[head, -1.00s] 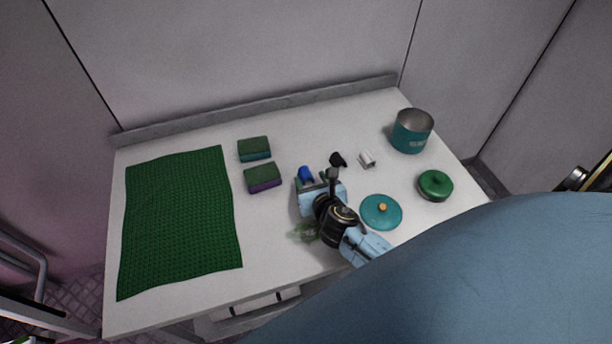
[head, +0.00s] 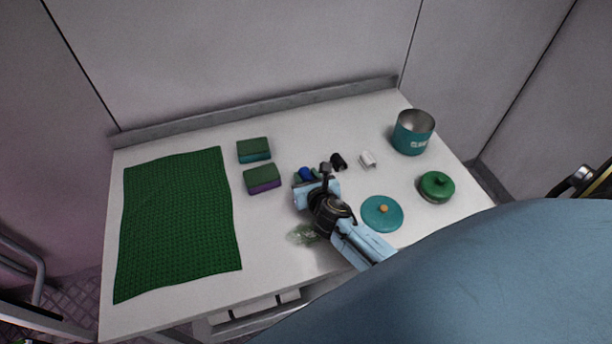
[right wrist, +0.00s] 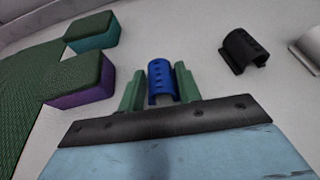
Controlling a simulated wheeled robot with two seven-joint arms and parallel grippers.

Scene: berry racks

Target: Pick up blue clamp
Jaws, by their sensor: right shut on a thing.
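The blue clamp (head: 305,173) is on the white table at the tip of my right gripper (head: 306,176). In the right wrist view the blue clamp (right wrist: 162,82) is a curved piece with slots, between the two green fingers of the right gripper (right wrist: 159,88). The right gripper is shut on it. The gripper body partly hides the clamp in the head view. I cannot tell whether it is clear of the table. My left gripper is not in view.
A black clamp (head: 338,161) and a white clamp (head: 367,159) lie to the right. Two sponges (head: 254,150) (head: 262,178) and a green cloth (head: 180,220) are left. A teal pot (head: 412,133), teal lid (head: 381,213) and green lidded item (head: 437,187) stand right. A clear greenish object (head: 302,235) lies near the front.

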